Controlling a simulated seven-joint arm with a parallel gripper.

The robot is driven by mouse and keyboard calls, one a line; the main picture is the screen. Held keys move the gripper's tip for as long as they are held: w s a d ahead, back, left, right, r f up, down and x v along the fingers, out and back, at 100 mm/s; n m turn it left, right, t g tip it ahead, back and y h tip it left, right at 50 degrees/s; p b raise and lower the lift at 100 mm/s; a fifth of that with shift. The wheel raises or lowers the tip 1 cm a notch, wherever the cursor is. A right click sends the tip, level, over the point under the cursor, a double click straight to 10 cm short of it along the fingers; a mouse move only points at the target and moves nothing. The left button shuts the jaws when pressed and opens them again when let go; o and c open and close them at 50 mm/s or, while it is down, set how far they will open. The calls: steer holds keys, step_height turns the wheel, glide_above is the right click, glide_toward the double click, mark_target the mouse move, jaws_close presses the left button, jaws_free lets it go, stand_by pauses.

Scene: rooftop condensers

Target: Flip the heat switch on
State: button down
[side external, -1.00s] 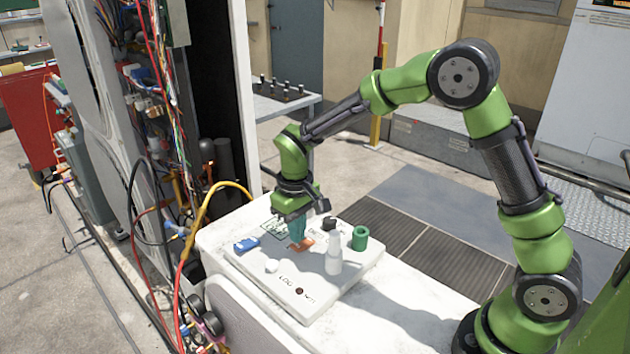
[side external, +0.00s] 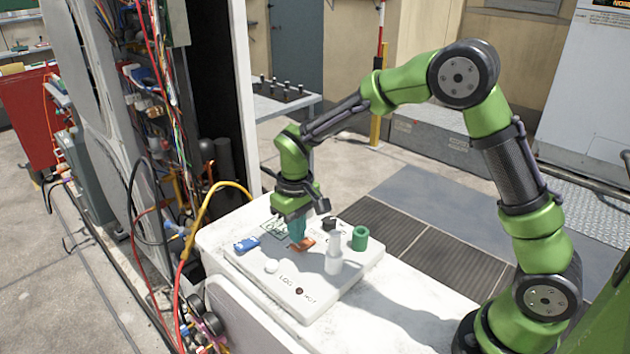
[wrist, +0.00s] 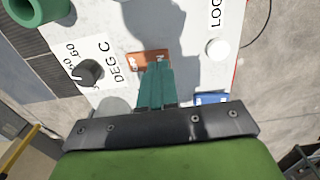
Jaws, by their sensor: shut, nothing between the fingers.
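The white control panel (side external: 325,291) lies on a pale worktop. An orange-brown switch plate (wrist: 146,57) sits on the panel, and it also shows in the side external view (side external: 303,243). I cannot read its label or tell its position. My gripper (wrist: 156,66) has teal fingers pressed together with nothing between them. Its tips are right over the switch plate and cover part of it. In the side external view my gripper (side external: 298,246) points down at the plate. I cannot tell whether the tips touch it.
On the panel are a black dial (wrist: 86,73) beside "DEG C", a blue part (side external: 247,244), a white round button (side external: 272,267), a white bottle-like object (side external: 333,252) and a green ring (side external: 360,238). A yellow hose (side external: 205,205) and cables run along the left.

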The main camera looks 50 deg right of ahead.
steer(key=shift+f, duration=1)
stand_by(0.4)
steer(key=shift+r, duration=3.55)
